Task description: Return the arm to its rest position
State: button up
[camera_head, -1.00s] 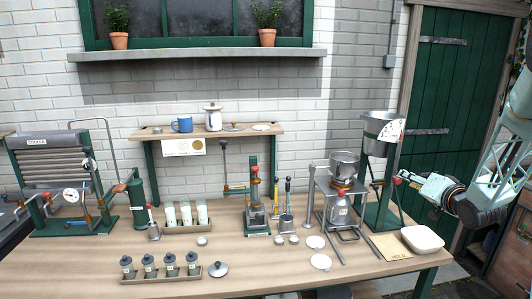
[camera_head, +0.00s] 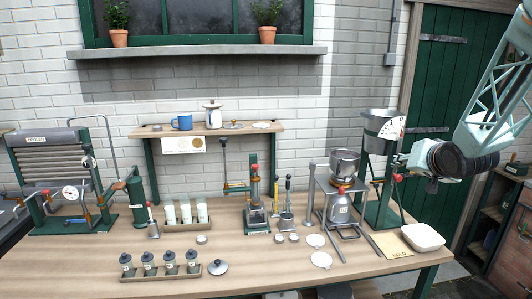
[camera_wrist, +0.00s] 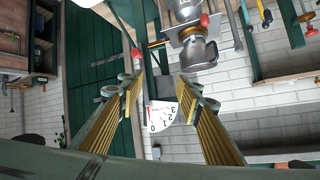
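My gripper (camera_head: 402,160) is at the right end of the bench in the head view, at about the height of the steel pail (camera_head: 380,122) on its green stand. It overlaps the stand's right side in the picture, and I cannot tell the gap. In the wrist view my gripper (camera_wrist: 160,92) has its two fingers well apart with nothing held between them. The dial (camera_wrist: 161,115) shows beyond the fingers, upside down. My lattice forearm rises at the right edge of the head view.
The wooden bench (camera_head: 80,262) holds a white dish (camera_head: 423,237), a steel churn-like pot stand (camera_head: 339,200), a green press (camera_head: 254,195), a rack of bottles (camera_head: 186,213) and a cooler (camera_head: 47,160). A dark green door (camera_head: 440,100) and open shelving (camera_head: 490,215) lie right.

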jog(key=s+a+n+g+b, duration=0.1)
jog(key=s+a, duration=0.8)
jog(key=s, duration=0.9)
jog(key=s+a+n+g+y+b, duration=0.1)
jog(key=s+a+g, duration=0.3)
jog(key=s, duration=1.5)
jog(key=s+a+n+g+y+b, duration=0.1)
jog(key=s+a+n+g, duration=0.2)
jog(key=s+a, duration=1)
jog(key=s, duration=0.6)
jog(key=shift+a, duration=0.3)
